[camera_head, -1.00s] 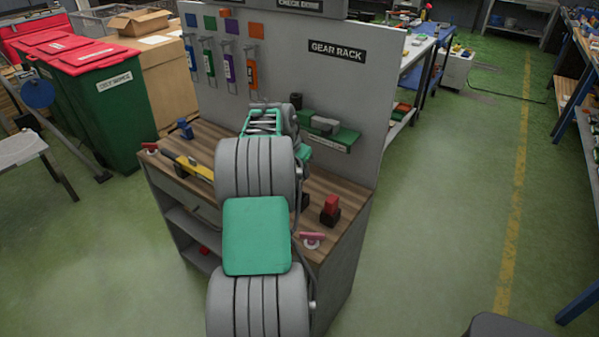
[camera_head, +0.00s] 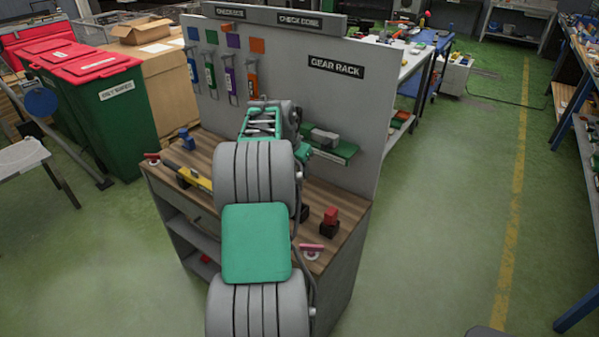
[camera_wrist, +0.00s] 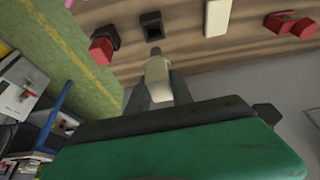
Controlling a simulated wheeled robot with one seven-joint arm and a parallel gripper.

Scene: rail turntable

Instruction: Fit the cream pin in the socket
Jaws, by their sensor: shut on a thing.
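My gripper (camera_wrist: 157,88) is shut on the cream pin (camera_wrist: 158,72), whose pale upper part shows between the two grey fingers in the wrist view. A black block with a square opening (camera_wrist: 153,28), which looks like the socket, stands on the wooden bench top just beyond the pin in that picture. The pin looks apart from it; the height gap cannot be told. In the head view my arm hides the gripper and the pin.
A red block on a black base (camera_head: 329,220) stands beside the socket. A cream block (camera_wrist: 217,18) and a red piece (camera_wrist: 290,24) lie on the bench to the right in the wrist view. An upright grey panel (camera_head: 335,100) with a green shelf (camera_head: 337,150) backs the bench.

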